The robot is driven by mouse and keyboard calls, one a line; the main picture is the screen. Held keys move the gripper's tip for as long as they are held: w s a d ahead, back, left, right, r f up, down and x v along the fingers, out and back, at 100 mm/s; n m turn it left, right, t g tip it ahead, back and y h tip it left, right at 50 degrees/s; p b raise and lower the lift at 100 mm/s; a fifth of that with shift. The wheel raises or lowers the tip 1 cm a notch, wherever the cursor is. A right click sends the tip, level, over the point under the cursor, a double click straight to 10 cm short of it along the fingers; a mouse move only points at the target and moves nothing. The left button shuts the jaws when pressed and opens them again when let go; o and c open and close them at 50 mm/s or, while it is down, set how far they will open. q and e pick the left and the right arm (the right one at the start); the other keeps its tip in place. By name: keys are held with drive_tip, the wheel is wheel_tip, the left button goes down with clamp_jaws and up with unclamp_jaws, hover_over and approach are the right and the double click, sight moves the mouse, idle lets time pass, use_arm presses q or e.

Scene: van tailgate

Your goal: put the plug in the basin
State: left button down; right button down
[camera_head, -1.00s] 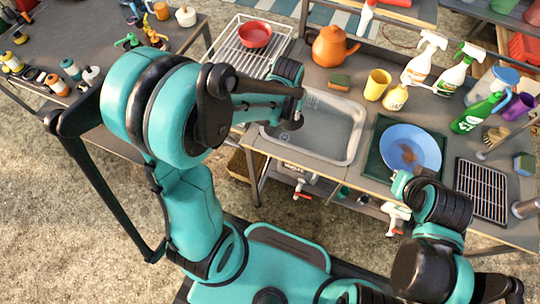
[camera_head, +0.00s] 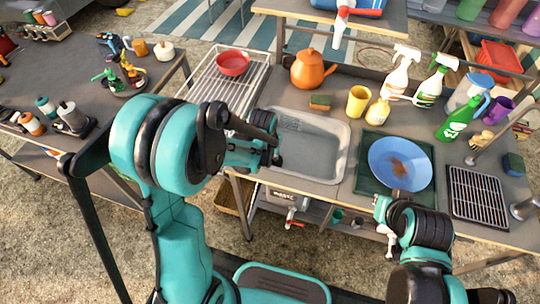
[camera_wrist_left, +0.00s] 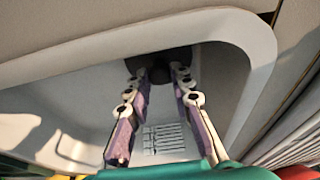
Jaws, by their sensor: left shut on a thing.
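The basin (camera_head: 318,155) is a pale grey sink set in the counter, with a ribbed patch on its inside. In the wrist view its light rim (camera_wrist_left: 238,30) curves around the fingers. My left gripper (camera_head: 277,157) is over the basin's front left side. In the wrist view its fingers are shut on a dark piece at the tips, which looks like the plug (camera_wrist_left: 160,70).
A blue plate (camera_head: 400,160) with a brown stain lies on a green mat right of the basin. A sponge (camera_head: 320,102), yellow cup (camera_head: 357,102) and orange kettle (camera_head: 310,68) stand behind it. A wire rack with a red bowl (camera_head: 233,62) is at left.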

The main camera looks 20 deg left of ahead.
use_arm(q)
drive_tip(key=c, duration=1.3)
unclamp_jaws()
drive_tip(key=shift+f, duration=0.1)
drive_tip(key=shift+c, duration=0.2)
drive_tip(key=p+v, duration=0.5)
drive_tip(key=v, duration=0.6)
drive_tip(key=s+a+r+t, duration=0.2)
drive_tip(key=s+r+t, duration=0.2)
drive_tip(key=s+r, duration=0.6)
drive_tip(key=s, duration=0.3)
drive_tip(key=shift+s+a+r, duration=0.25)
drive_tip(key=shift+s+r, duration=0.05)
